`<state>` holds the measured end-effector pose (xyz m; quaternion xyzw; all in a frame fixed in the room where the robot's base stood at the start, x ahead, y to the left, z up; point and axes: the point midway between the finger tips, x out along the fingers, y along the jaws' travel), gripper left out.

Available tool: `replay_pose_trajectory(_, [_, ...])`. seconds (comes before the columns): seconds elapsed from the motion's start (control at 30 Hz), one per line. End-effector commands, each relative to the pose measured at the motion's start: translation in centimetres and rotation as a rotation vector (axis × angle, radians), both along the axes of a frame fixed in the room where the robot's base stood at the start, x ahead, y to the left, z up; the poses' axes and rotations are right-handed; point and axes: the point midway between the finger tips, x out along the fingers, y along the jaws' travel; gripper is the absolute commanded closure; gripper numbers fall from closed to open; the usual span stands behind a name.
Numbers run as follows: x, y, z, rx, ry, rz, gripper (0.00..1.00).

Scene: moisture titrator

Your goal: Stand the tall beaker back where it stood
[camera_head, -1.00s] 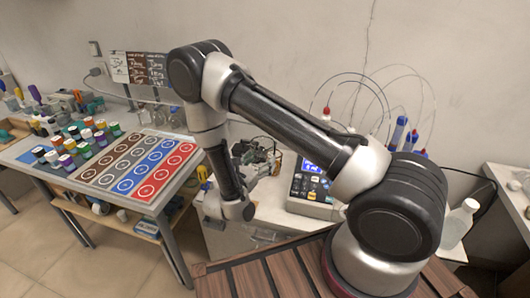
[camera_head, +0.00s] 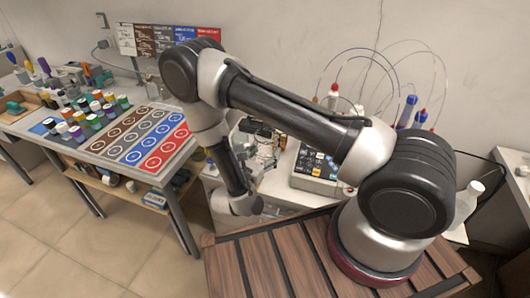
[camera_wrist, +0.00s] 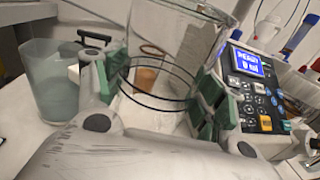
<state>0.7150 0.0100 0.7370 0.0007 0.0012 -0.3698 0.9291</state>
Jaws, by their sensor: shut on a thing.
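The tall beaker (camera_wrist: 178,28) is a large clear glass vessel between my gripper's green-padded fingers in the wrist view. My gripper (camera_wrist: 158,90) is shut on it, with one finger on each side. Dark rings show around the lower glass, and an orange-brown thing shows through or behind it. The beaker's foot is partly hidden, so I cannot tell whether it touches the bench. In the head view my gripper (camera_head: 260,142) is over the white bench beside the titrator, and the glass there is too small to make out clearly.
A side table (camera_head: 100,150) with coloured circles and several small jars is at left.

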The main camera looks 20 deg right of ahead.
Motion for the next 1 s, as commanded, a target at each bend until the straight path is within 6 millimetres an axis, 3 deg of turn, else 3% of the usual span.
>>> replay_pose_trajectory(0.6, [0.0, 0.0, -5.0, -0.002, 0.001, 0.000, 0.87])
replay_pose_trajectory(1.0, [0.0, 0.0, -5.7, -0.001, -0.001, 0.000, 0.87])
